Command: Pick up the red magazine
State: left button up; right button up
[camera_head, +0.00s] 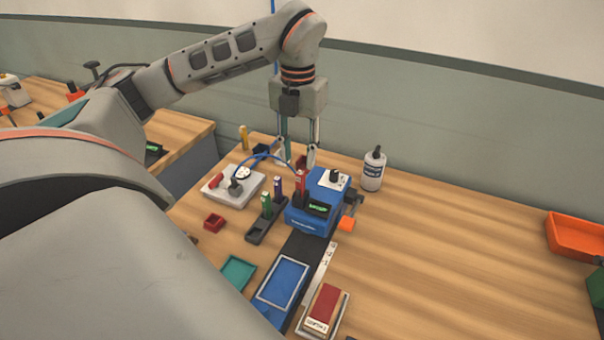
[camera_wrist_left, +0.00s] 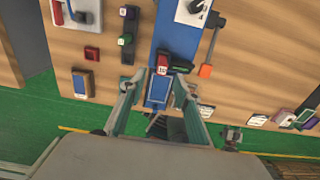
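The red magazine (camera_head: 300,186) appears to be the small upright red piece with a white mark, standing at the blue machine (camera_head: 311,222). In the left wrist view the red magazine (camera_wrist_left: 162,61) is just ahead of the fingertips, beside a green-lit display. My left gripper (camera_head: 296,154) hangs pointing down above and behind the machine, open with nothing visibly held. In the left wrist view its two fingers (camera_wrist_left: 156,90) are spread apart. A green magazine (camera_head: 266,203) and a purple magazine (camera_head: 278,188) stand in a black rack (camera_head: 258,233). My right gripper is not in view.
A white bottle (camera_head: 373,172) stands right of the machine. A grey fixture (camera_head: 232,187) with a blue cable is on its left. A blue tray (camera_head: 281,284) and a larger red block (camera_head: 323,301) lie in front. An orange bin (camera_head: 576,235) is far right; the table between is clear.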

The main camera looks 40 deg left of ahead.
aim_at(300, 172)
pick_arm(q)
jog(key=shift+w+d+f, duration=0.1)
jog(key=shift+w+f, duration=0.05)
jog(key=shift+f, duration=2.9)
grip_shut()
